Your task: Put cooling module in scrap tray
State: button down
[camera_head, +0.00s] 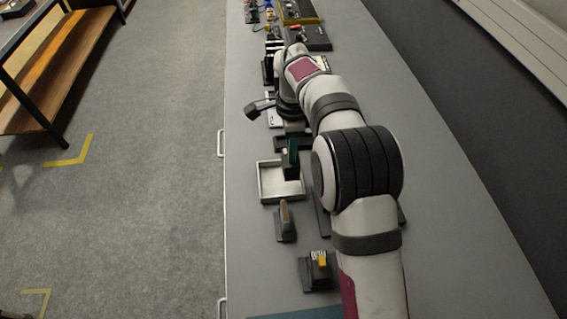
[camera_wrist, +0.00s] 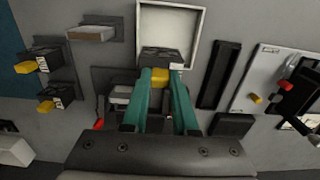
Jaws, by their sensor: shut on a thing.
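My gripper (camera_wrist: 160,76) has teal fingers and is shut on the yellow tab of a dark ribbed block, which I take to be the cooling module (camera_wrist: 161,56). The module lies across the near part of a shallow, pale square tray (camera_wrist: 170,24), likely the scrap tray. In the head view, my gripper (camera_head: 293,150) is at the right part of this tray (camera_head: 282,200), with the dark module (camera_head: 290,173) below the fingers. I cannot tell whether the module touches the tray floor. The rest of the tray looks empty.
Dark holders with yellow-tabbed modules (camera_wrist: 45,61) stand left in the wrist view; one also shows in the head view (camera_head: 318,268). A brown-topped block (camera_head: 284,217) stands near the tray. A dark rail (camera_wrist: 220,75) and a light panel (camera_wrist: 268,78) lie to the right.

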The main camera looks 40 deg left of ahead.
jog(key=a+f, duration=0.1)
jog(key=f, duration=0.2)
jog(key=s+a+f, duration=0.1)
jog(key=f, duration=0.1)
jog(key=shift+a+f, duration=0.35)
jog(key=shift+f, duration=0.35)
jog(key=c, duration=0.7)
grip_release()
jog(key=shift+r, duration=0.1)
